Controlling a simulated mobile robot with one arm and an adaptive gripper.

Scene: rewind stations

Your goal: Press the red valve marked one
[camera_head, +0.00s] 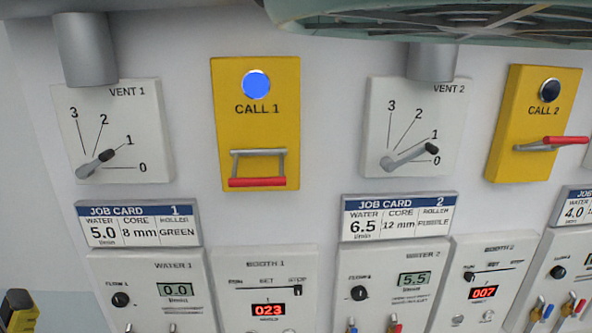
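The WATER 1 panel (112,272) is at the lower left, with a dial and a display reading 0.0. Its bottom is cut off by the frame edge, and no clearly red valve shows on it. The yellow CALL 1 plate (256,150) is above and to the right, with a lit blue lamp. Its red bar (257,182) hangs low against the plate. The WATER 2 panel (385,262) reads 5.5, and a small red-tipped lever (397,328) shows at its bottom edge. My gripper is not in view.
VENT 1 (140,160) and VENT 2 (440,110) levers point near 1. The CALL 2 red bar (566,140) sticks out. BOOTH 1 (260,265) reads 023. A greenish grille (470,18) overhangs the top right. A black-yellow object (20,312) is at bottom left.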

